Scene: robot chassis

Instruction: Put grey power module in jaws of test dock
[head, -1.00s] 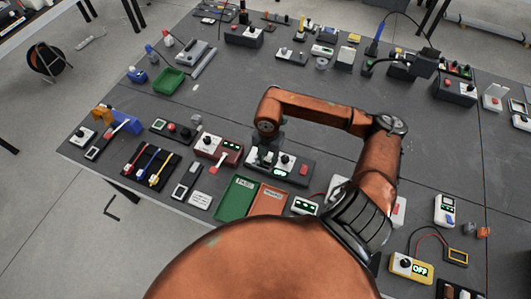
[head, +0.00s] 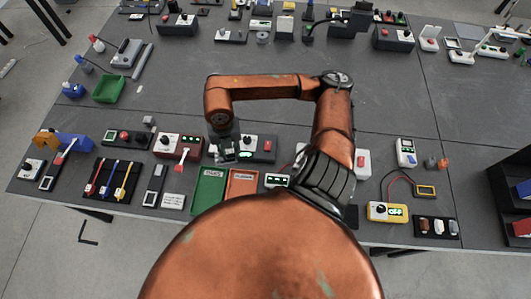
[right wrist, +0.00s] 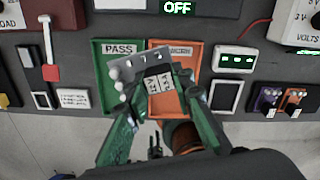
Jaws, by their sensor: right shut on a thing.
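My right gripper (right wrist: 154,84) is shut on the grey power module (right wrist: 148,70), gripping it between two green fingers. The module has white labels and a row of pale round knobs or contacts at its left end. In the right wrist view it covers parts of the green PASS tray (right wrist: 110,47) and the orange tray (right wrist: 190,50); its height above them is unclear. In the head view my right gripper (head: 226,132) is mostly hidden by its arm, beside a dark box with a green display (head: 262,148), possibly the test dock. I cannot make out its jaws. My left gripper is not in view.
The green tray (head: 207,188) and orange tray (head: 241,184) lie near the table's front edge. A red box with a lever (head: 180,143) stands left of the gripper. A blue-and-orange fixture (head: 72,141) is at far left. The table's middle has free room.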

